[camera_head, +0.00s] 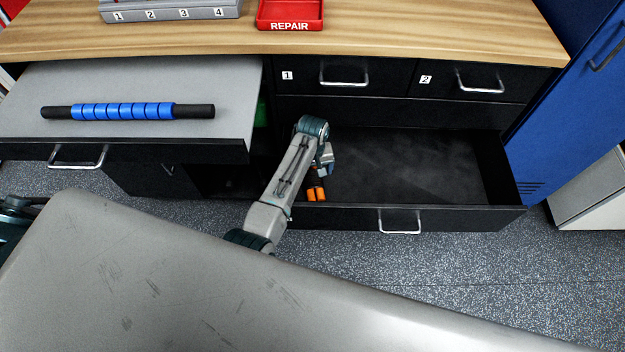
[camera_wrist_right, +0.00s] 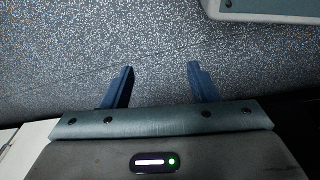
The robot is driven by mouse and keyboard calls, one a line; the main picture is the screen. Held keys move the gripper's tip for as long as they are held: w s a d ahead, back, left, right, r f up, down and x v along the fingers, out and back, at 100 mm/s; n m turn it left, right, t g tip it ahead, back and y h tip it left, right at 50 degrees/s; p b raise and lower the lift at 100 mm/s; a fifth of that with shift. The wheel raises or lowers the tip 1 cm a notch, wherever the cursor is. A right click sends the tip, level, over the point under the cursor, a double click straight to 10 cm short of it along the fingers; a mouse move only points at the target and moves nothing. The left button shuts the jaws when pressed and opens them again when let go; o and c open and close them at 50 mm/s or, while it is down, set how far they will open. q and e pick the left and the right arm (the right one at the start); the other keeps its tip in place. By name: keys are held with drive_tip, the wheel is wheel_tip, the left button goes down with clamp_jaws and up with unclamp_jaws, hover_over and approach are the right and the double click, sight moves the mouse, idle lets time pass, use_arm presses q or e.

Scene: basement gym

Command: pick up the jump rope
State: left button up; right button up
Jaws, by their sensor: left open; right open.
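The jump rope shows as orange-and-black handles (camera_head: 316,193) at the left end of the open lower drawer (camera_head: 465,217) in the head view. Its rope cannot be made out, and part of it is hidden behind my left arm. My left gripper (camera_head: 323,168) points down into the drawer just above the handles. It is open, though the arm partly covers its fingers, and I cannot tell whether it touches the rope. My right gripper (camera_wrist_right: 160,84) is open and empty above the speckled floor in the right wrist view.
A blue-and-black massage roller (camera_head: 125,111) lies on a grey pull-out surface (camera_head: 215,85) at left. The counter (camera_head: 420,30) holds a red REPAIR tray (camera_head: 290,14) and a numbered grey holder (camera_head: 170,10). Closed drawers sit above the open one. A blue locker (camera_head: 570,100) stands at right.

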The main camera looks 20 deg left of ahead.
sight(312, 176)
use_arm(q)
wheel_tip(312, 176, down, 4)
drive_tip(key=shift+r, duration=0.1)
drive_tip(key=shift+f, duration=0.2)
drive_tip(key=shift+c, duration=0.9)
drive_tip(key=c, duration=1)
use_arm(e)
drive_tip(key=shift+w+r, duration=0.4)
drive_tip(key=shift+r, duration=0.4)
